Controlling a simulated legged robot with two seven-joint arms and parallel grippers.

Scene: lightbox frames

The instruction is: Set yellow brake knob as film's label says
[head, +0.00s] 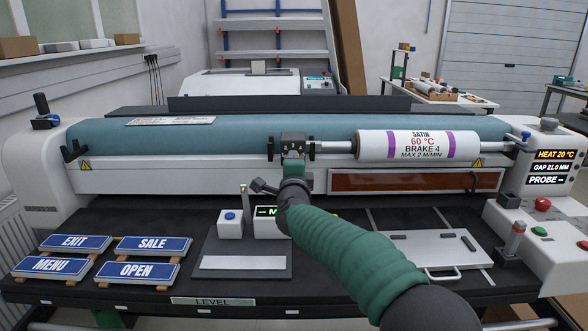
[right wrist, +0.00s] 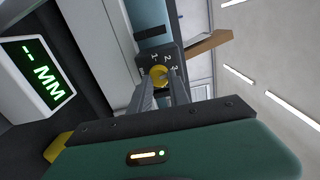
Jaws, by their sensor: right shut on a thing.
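The film roll (head: 418,146) is white with purple bands on a bar at the right. Its label reads SATIN, 60 °C, BRAKE 4, MAX 2 M/MIN. The yellow brake knob (right wrist: 158,74) shows in the right wrist view against a dark dial plate (right wrist: 171,57) with white numerals, of which 1, 2 and 3 are readable. My right gripper (right wrist: 161,80) is shut on the knob. In the head view the right gripper (head: 293,160) reaches the dark block left of the roll and hides the knob. The knob's setting cannot be read clearly. My left gripper is out of view.
The display (head: 555,167) reads HEAT 20 °C, GAP 21.0 MM and PROBE. A green-lit MM readout (right wrist: 42,77) stands beside my right arm. Signs (head: 150,246) lie at the left.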

